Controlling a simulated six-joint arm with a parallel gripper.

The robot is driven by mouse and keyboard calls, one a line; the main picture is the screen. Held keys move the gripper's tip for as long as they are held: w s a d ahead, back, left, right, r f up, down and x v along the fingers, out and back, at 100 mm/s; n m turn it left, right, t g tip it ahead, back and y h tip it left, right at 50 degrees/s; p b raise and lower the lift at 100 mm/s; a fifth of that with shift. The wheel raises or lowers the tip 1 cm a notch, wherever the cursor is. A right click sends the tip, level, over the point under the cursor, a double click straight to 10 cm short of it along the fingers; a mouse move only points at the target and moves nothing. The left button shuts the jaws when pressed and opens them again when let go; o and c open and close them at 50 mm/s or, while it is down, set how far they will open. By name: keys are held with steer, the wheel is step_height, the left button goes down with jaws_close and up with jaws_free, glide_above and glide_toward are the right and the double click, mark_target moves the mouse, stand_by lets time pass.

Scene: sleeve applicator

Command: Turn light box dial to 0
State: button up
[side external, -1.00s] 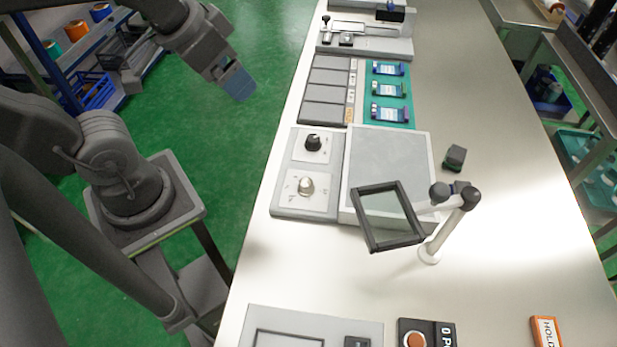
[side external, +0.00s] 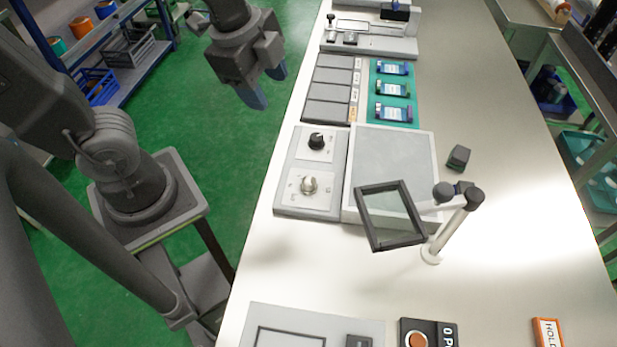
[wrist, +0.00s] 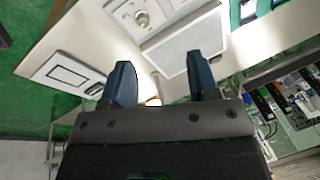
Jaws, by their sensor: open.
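The light box (side external: 392,155) is a flat pale panel on the bench. Left of it, a grey control panel (side external: 282,207) carries a black dial (side external: 316,141) and a silver dial (side external: 308,185). The silver dial also shows at the top of the wrist view (wrist: 141,18). The dial markings are too small to read. My gripper (side external: 264,86) is open and empty, with blue fingers pointing down. It is in the air left of the bench edge, up and left of the dials and apart from them. Both fingers show in the wrist view (wrist: 160,68).
A black-framed magnifier (side external: 391,216) on a white stand overhangs the light box's near corner. A small dark block (side external: 458,158) lies to its right. A teal mat (side external: 394,98) with several blue and green items is beyond. Bare bench lies in front of the control panel.

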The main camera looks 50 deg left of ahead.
mark_target(308, 181)
steer(key=shift+w+d+f+m+g, duration=1.65)
steer(key=shift+d+f+m, duration=1.7)
steer(key=shift+m, duration=5.45)
step_height(308, 181, down, 13)
steer(key=shift+a+r, duration=0.1)
steer(key=shift+a, duration=0.05)
steer(key=c, duration=0.9)
